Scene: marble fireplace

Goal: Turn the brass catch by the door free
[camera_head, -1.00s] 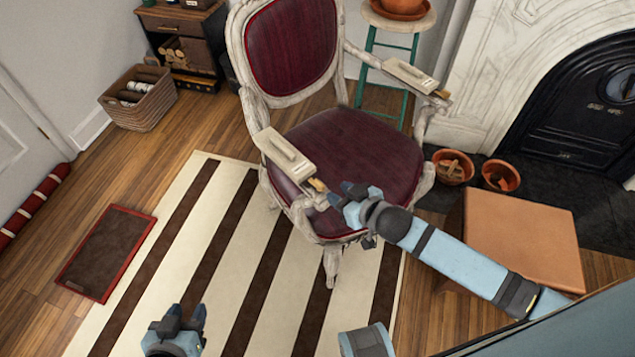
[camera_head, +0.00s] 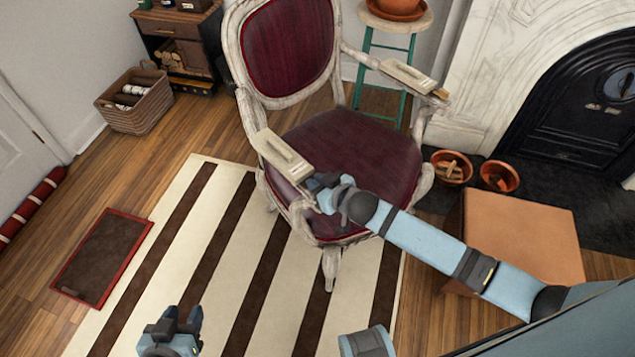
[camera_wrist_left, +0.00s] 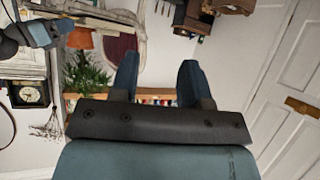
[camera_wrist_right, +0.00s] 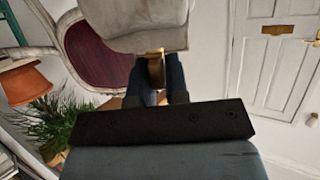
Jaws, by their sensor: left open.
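The brass catch by the door (camera_wrist_right: 155,68) is at the front end of the beige block (camera_head: 281,155) on the chair's left armrest. In the head view my right gripper (camera_head: 318,188) hides this catch. In the right wrist view the right fingers are close together, one on each side of the brass piece, and appear shut on it. The burgundy chair (camera_head: 365,155) stands upright. A second brass catch (camera_head: 440,94) is at the front of the right armrest's block (camera_head: 408,75). My left gripper (camera_head: 173,322) is open and empty above the striped rug, apart from the chair.
A white door (camera_head: 18,150) is at the left. Terracotta pots (camera_head: 452,168) stand by the fireplace (camera_head: 580,110). The striped rug (camera_head: 205,240) in front is otherwise clear.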

